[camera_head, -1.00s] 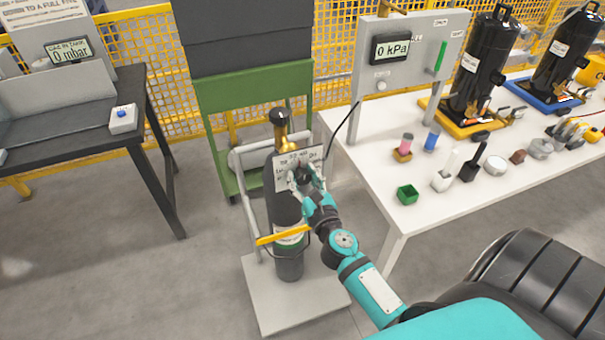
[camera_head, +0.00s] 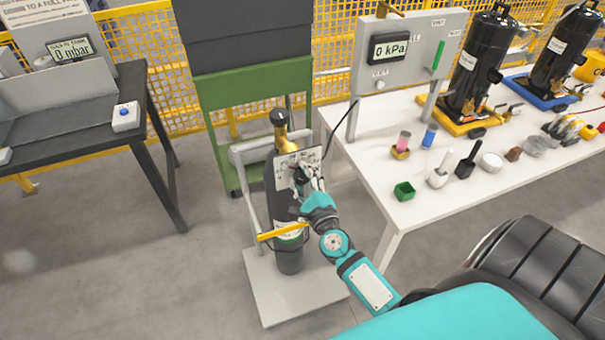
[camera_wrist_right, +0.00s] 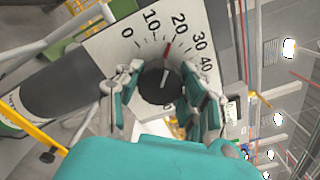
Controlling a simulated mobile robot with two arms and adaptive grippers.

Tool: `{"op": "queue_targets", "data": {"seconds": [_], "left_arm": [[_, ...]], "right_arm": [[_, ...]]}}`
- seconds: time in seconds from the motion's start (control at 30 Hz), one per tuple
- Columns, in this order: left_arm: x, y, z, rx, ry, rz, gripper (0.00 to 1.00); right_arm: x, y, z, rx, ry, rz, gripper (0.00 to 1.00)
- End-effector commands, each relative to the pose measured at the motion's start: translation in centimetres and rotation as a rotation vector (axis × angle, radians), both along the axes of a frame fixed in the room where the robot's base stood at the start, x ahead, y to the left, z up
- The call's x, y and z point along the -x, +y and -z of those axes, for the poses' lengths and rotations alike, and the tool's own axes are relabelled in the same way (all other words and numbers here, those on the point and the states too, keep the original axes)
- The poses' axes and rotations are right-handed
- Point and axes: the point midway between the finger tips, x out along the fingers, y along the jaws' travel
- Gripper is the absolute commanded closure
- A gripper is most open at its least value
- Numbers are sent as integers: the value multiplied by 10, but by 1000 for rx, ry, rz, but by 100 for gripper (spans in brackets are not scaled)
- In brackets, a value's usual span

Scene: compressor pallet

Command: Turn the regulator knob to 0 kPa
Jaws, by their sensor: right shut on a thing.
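The regulator knob (camera_wrist_right: 158,86) is round and black with a white pointer line. The pointer line points roughly toward that red mark. My right gripper (camera_wrist_right: 160,92) is shut on the knob, one finger on each side. In the head view my right gripper (camera_head: 308,182) is at the dial plate (camera_head: 312,158) on the dark gas cylinder (camera_head: 283,205) and hides the knob. My left gripper is out of view.
A grey panel (camera_head: 408,75) has a display (camera_head: 389,48) reading 0 kPa. The white table (camera_head: 370,160) beside it holds small items and black compressors. The cylinder stands on a trolley (camera_head: 290,295) with a yellow bar (camera_head: 280,232). A dark table (camera_head: 90,135) stands at left.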

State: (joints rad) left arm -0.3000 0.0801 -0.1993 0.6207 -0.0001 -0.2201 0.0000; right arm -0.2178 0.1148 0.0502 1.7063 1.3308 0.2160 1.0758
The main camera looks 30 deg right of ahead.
Motion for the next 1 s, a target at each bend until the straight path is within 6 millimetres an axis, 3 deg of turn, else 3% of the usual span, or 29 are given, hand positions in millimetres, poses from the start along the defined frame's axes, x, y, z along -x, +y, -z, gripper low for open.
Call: {"op": "queue_targets", "data": {"seconds": [0.7,1.0], "left_arm": [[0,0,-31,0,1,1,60],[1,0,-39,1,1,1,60]], "right_arm": [[1,1,0,650,161,-2,95],[1,0,0,845,207,-2,95]]}}
